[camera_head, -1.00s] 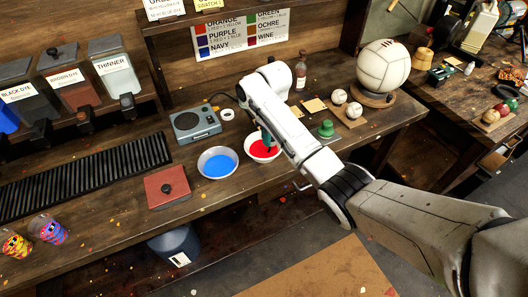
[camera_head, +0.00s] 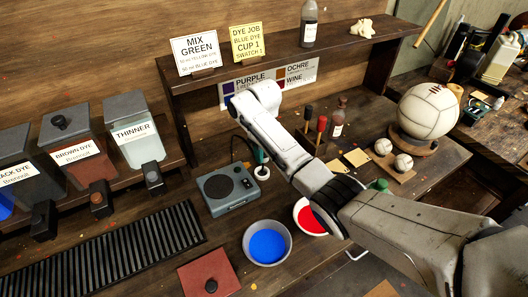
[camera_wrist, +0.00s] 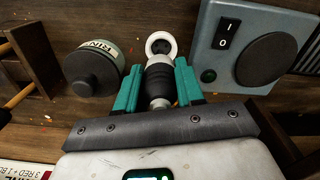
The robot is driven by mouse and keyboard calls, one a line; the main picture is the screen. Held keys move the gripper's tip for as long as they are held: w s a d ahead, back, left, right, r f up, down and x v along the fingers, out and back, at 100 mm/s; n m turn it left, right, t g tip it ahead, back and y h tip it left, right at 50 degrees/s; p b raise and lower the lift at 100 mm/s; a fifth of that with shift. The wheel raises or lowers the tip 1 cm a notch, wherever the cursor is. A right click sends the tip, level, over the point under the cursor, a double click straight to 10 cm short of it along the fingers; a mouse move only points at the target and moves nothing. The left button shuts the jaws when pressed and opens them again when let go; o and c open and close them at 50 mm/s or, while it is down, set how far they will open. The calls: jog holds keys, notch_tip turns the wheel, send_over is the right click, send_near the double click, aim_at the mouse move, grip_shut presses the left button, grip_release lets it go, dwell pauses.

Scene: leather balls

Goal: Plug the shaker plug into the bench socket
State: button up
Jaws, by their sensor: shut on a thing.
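My gripper (camera_head: 261,155) is over the bench just right of the grey shaker box (camera_head: 228,188). In the wrist view its teal fingers (camera_wrist: 157,88) are shut on a black ribbed plug (camera_wrist: 159,78) with a grey metal part. A white round socket (camera_wrist: 160,44) with a dark centre lies just beyond the plug; it shows in the head view (camera_head: 262,173) right under the fingertips. Whether the plug touches the socket I cannot tell. The shaker also shows in the wrist view (camera_wrist: 222,40), with its switch and dark round platform. A dark cable (camera_head: 240,144) runs behind the shaker.
A dark-lidded jar (camera_wrist: 92,72) stands left of the socket in the wrist view. A blue dye bowl (camera_head: 267,243) and a red dye bowl (camera_head: 309,217) sit in front. Dye dispensers (camera_head: 134,130) stand at left. A shelf (camera_head: 290,55) overhangs the back.

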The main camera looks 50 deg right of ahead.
aim_at(263, 176)
jog(key=shift+w+f, duration=0.1)
jog(key=shift+w, duration=0.3)
notch_tip(263, 176, down, 2)
jog(key=shift+f+b, duration=0.1)
jog(key=shift+b, duration=1.05)
notch_tip(263, 176, down, 3)
jog(key=b, duration=0.3)
jog(key=shift+f, duration=0.15)
jog(key=shift+f, duration=1.05)
dwell(1.0)
jog(key=shift+s+a+f, duration=0.1)
jog(key=shift+f, duration=0.25)
jog(key=shift+s+f+b, duration=0.1)
jog(key=shift+f+b, duration=0.15)
jog(key=shift+b, duration=0.05)
jog(key=shift+a, duration=0.1)
jog(key=shift+r+p, duration=0.65)
jog(key=shift+p, duration=0.15)
